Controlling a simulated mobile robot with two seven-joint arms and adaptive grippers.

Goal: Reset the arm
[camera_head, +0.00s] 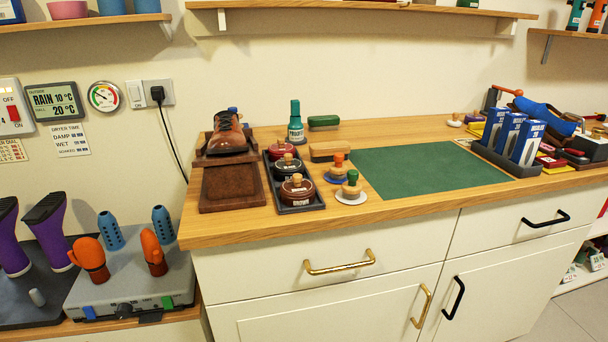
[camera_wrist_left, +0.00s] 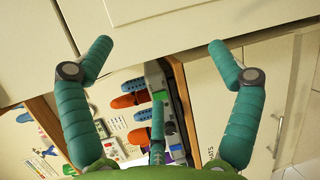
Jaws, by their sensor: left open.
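My left gripper (camera_wrist_left: 158,52) shows in the left wrist view, its two teal fingers spread wide apart with nothing between the tips. The white cabinet front (camera_wrist_left: 200,20) fills the top of that view beyond the fingertips. I cannot tell the gap between them. Neither gripper shows in the head view. There a brown leather shoe (camera_head: 227,135) stands on a brown wooden stand on the worktop, and no gripper is at it. My right gripper is in no view.
The wooden worktop (camera_head: 390,129) holds a black tray of polish tins (camera_head: 295,200), a green mat (camera_head: 425,170) and blue boxes (camera_head: 510,134). A grey dryer (camera_head: 135,280) with orange and blue pegs stands lower left. Gold (camera_head: 340,263) and black handles jut from the cabinet.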

